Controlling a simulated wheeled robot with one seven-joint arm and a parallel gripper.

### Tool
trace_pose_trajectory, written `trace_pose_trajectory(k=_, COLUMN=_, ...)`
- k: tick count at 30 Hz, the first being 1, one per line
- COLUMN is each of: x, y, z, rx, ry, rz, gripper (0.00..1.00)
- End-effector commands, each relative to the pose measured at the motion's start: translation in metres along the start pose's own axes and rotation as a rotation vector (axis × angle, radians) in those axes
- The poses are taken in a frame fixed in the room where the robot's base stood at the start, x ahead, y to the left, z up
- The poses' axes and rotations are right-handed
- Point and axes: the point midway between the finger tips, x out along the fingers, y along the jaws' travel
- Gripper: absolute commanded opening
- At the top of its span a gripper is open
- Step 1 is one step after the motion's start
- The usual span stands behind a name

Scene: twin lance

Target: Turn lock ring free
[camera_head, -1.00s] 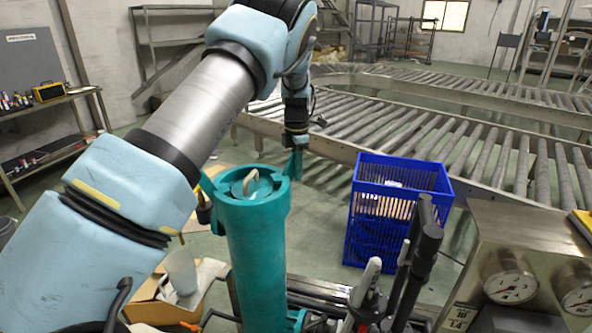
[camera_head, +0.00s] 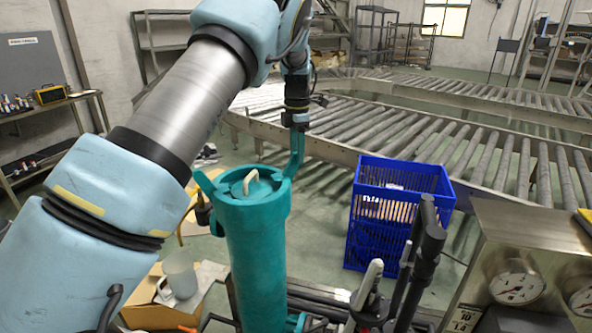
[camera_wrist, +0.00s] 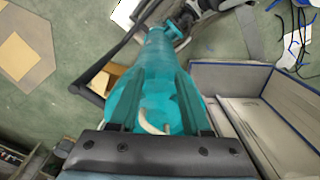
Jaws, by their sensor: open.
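A tall teal cylinder (camera_head: 257,255) stands upright, with a wider teal lock ring (camera_head: 262,207) around its top. A round lid with a pale curved handle (camera_head: 250,182) sits inside the ring. A teal lug (camera_head: 205,184) sticks out at the ring's left.
A blue crate (camera_head: 398,215) stands on the floor right of the cylinder. Black levers (camera_head: 420,250) and a metal gauge panel (camera_head: 520,260) are in front at right. A roller conveyor (camera_head: 420,130) runs behind. An open cardboard box (camera_head: 165,310) lies at lower left.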

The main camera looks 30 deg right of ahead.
Motion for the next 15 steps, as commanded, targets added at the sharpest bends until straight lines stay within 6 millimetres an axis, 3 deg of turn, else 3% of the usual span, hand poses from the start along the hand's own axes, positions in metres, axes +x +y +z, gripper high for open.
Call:
trace_pose_trajectory(k=6, x=-0.036, y=0.001, z=0.000, rx=-0.001, ry=-0.002, rz=0.001, gripper=0.47)
trace_pose_trajectory(k=15, x=-0.052, y=0.001, z=-0.001, rx=-0.001, ry=0.000, rz=0.000, gripper=0.47)
